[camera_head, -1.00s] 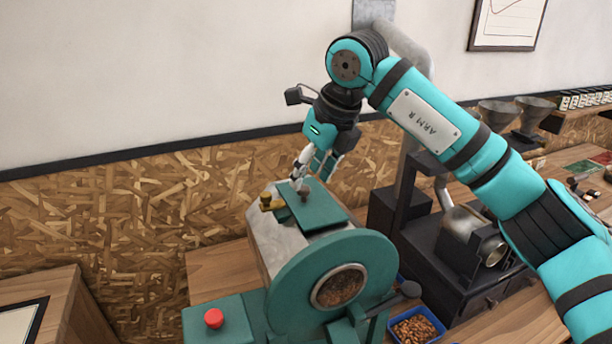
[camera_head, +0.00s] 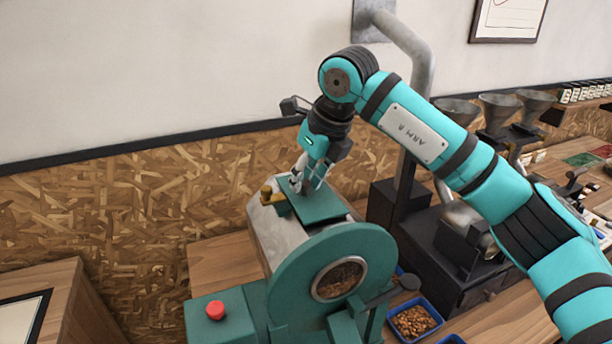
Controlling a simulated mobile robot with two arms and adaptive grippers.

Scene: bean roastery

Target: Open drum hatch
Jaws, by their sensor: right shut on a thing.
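The drum roaster (camera_head: 335,265) stands on the wooden bench, with a green round front and a round window showing brown beans. Its drum hatch (camera_head: 318,206) is a flat green plate on top of the grey drum body and appears to lie closed. A brass-coloured latch (camera_head: 267,195) sits at the hatch's left edge. My right gripper (camera_head: 298,184) reaches down from above and is shut on the knob of the hatch; the fingers mostly hide the knob. My left gripper is out of view.
A red button (camera_head: 215,310) sits on the roaster's green base. A blue tray of beans (camera_head: 436,312) lies right of the roaster. A dark machine with a grey pipe (camera_head: 418,90) stands behind my right arm. Several metal funnels (camera_head: 500,105) stand at the back right.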

